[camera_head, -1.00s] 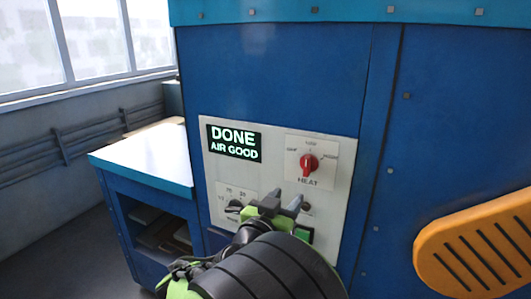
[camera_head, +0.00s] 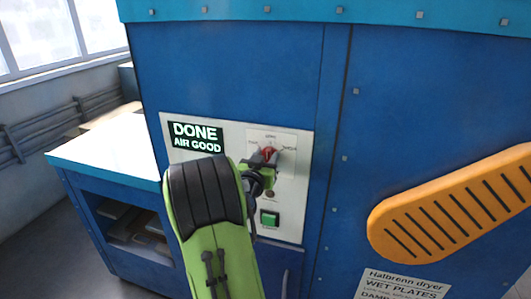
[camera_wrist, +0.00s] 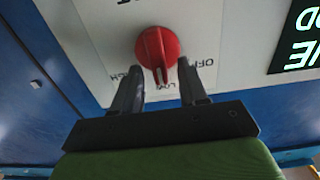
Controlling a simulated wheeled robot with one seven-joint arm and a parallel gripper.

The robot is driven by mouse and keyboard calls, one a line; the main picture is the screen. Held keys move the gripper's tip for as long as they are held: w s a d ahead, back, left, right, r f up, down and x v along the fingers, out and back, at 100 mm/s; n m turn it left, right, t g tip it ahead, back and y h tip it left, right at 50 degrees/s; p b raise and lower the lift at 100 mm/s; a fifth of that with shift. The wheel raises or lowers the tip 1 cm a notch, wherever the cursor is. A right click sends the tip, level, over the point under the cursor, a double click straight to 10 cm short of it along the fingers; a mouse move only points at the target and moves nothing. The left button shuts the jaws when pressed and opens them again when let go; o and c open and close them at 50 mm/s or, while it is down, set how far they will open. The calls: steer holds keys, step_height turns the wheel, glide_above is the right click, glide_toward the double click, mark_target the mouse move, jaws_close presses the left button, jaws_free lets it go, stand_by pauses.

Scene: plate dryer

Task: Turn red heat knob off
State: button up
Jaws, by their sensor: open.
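The red heat knob (camera_head: 268,153) is on the white control panel (camera_head: 290,213) of the blue dryer, partly covered by my gripper in the head view. My gripper (camera_head: 263,158) is right at the knob. In the wrist view the whole red knob (camera_wrist: 158,50) shows with its pointer toward my gripper (camera_wrist: 162,75), and the picture is turned upside down. The dark fingers are apart, one to each side of the pointer. I cannot tell whether they touch the knob. Marks around it include OFF and LOW; one label is partly hidden by a finger.
A display (camera_head: 196,138) reads DONE, AIR GOOD. A green button (camera_head: 270,218) is below the knob. An orange slotted panel (camera_head: 450,205) sticks out at right. A white-topped side bench (camera_head: 105,145) stands at left.

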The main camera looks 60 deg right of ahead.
steer(key=shift+a, duration=0.1)
steer(key=shift+c, duration=1)
jaws_close()
steer(key=shift+f+n, duration=0.1)
steer(key=shift+n, duration=0.3)
steer(key=n, duration=0.3)
steer(key=w+n+b, duration=0.1)
steer(key=n, duration=0.3)
steer(key=n+b, duration=0.1)
steer(key=n, duration=0.3)
steer(key=shift+w+a+f, duration=0.1)
steer(key=shift+w+f, duration=0.05)
steer(key=shift+f, duration=0.2)
steer(key=shift+o, duration=1)
jaws_free()
